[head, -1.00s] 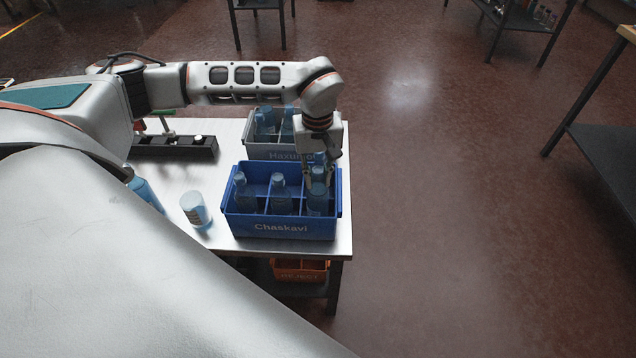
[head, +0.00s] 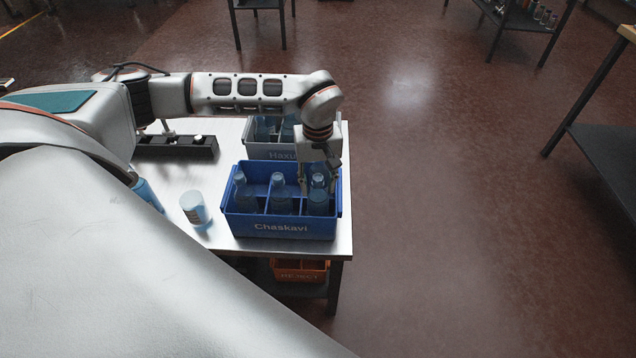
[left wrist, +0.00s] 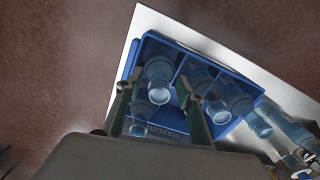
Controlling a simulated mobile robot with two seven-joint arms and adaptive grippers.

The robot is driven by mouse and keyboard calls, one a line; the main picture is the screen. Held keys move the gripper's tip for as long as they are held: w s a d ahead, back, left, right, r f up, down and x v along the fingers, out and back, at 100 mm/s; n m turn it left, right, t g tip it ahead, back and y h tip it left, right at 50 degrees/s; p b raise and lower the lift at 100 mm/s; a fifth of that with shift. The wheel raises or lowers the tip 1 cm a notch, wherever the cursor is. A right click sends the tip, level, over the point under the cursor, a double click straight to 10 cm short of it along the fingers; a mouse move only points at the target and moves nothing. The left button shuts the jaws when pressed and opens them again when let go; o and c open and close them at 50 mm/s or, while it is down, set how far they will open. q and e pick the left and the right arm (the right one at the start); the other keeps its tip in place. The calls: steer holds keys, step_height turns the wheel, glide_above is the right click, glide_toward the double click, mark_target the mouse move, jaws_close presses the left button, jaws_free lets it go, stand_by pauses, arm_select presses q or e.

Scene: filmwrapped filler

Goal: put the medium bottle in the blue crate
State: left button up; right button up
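The blue crate (head: 282,228), marked Chaskavi, stands on the table's front right part. It holds three clear blue bottles, one per front compartment: left (head: 241,193), middle (head: 281,196) and right (head: 318,196). I cannot tell for sure which is the medium one. My left gripper (head: 320,186) points down over the right compartment, its fingers spread either side of that bottle's top. In the left wrist view the green fingers (left wrist: 157,78) are apart, with the right-compartment bottle (left wrist: 158,72) between their tips and gaps beside it. My right gripper is not in view.
A grey crate (head: 268,154) with bottles stands behind the blue one, partly hidden by my arm. A pale blue container (head: 194,208) and a bottle (head: 147,194) are on the table at left. A black rack (head: 175,147) lies behind; an orange crate (head: 300,272) is below.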

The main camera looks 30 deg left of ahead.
arm_select(q)
step_height(320, 180, up, 12)
steer(key=shift+f+p, duration=0.15)
steer(key=shift+p, duration=0.25)
steer(key=shift+d, duration=0.1)
steer(key=s+d+f+n+g+h, duration=0.15)
steer(key=s+d+h, duration=0.25)
steer(key=d, duration=0.7)
steer(key=s+d+f+n+g+h, duration=0.15)
steer(key=s+d+h, duration=0.3)
steer(key=d, duration=0.65)
steer(key=s+d+r+n+t+h, duration=0.2)
steer(key=d+r+n+h, duration=0.7)
steer(key=d+n+h, duration=0.3)
steer(key=w+a+f+n+t+y, duration=0.45)
steer(key=n+t, duration=0.35)
steer(key=n, duration=0.6)
steer(key=w+a+f+n+t+y, duration=0.45)
steer(key=n+t, duration=0.45)
steer(key=n, duration=0.5)
steer(key=s+a+f+n+g+y, duration=0.2)
steer(key=s+a+f+n+y, duration=0.2)
steer(key=s+a+f+n, duration=0.3)
steer(key=s+a+f+n+g+y, duration=0.3)
steer(key=s+a+f+n, duration=0.4)
steer(key=f, duration=1)
steer(key=shift+f+n+y, duration=0.25)
steer(key=shift+n+y, duration=0.6)
steer(key=shift+n, duration=0.25)
